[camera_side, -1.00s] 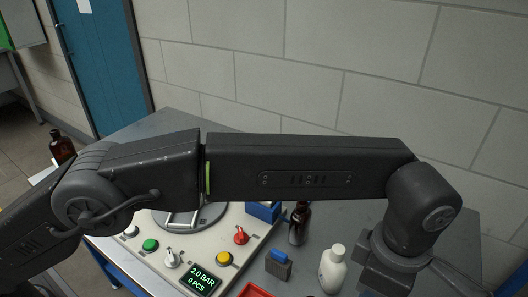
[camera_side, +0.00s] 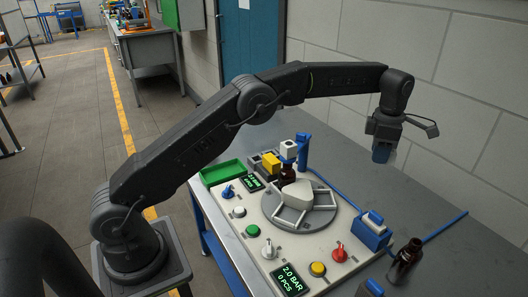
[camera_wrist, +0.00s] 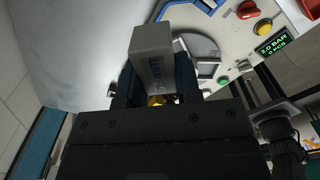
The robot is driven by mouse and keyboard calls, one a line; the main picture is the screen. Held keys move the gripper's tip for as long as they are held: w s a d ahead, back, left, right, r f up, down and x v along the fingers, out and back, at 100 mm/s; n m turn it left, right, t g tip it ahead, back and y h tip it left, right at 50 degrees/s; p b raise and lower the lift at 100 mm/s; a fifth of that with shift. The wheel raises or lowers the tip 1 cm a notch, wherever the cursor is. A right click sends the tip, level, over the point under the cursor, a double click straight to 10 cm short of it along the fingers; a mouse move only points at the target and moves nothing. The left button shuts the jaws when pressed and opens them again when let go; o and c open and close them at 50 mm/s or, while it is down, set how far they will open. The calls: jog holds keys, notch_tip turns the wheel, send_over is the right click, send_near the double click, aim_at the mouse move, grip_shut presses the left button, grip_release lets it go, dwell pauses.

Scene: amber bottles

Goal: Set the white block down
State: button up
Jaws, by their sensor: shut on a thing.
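My gripper (camera_side: 383,152) is raised above the grey bench at the right of the side view, pointing down. In the wrist view, my gripper (camera_wrist: 155,88) is shut on a pale block (camera_wrist: 153,50), which looks grey-white in shadow and has small dark marks on its face. The block sits between the two dark fingers and projects beyond them. In the side view the fingertips and block blend together, so the block's outline is unclear. The block appears clear of the bench.
A panel (camera_side: 248,221) with knobs, a display and a round turntable (camera_side: 287,222) stands left of my gripper. A dark bottle (camera_side: 405,263) and a blue-topped box (camera_side: 371,236) stand at right. The bench (camera_side: 440,205) is bare behind them.

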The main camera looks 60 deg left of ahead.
jog(key=a+n, duration=0.3)
jog(key=a, duration=1.1)
jog(key=n, duration=0.7)
send_over(245, 152)
notch_tip(245, 152, down, 17)
jog(key=shift+r, duration=0.1)
jog(key=shift+w+f, duration=0.1)
jog(key=shift+f, duration=2.05)
jog(key=shift+f, duration=0.1)
jog(key=o, duration=0.9)
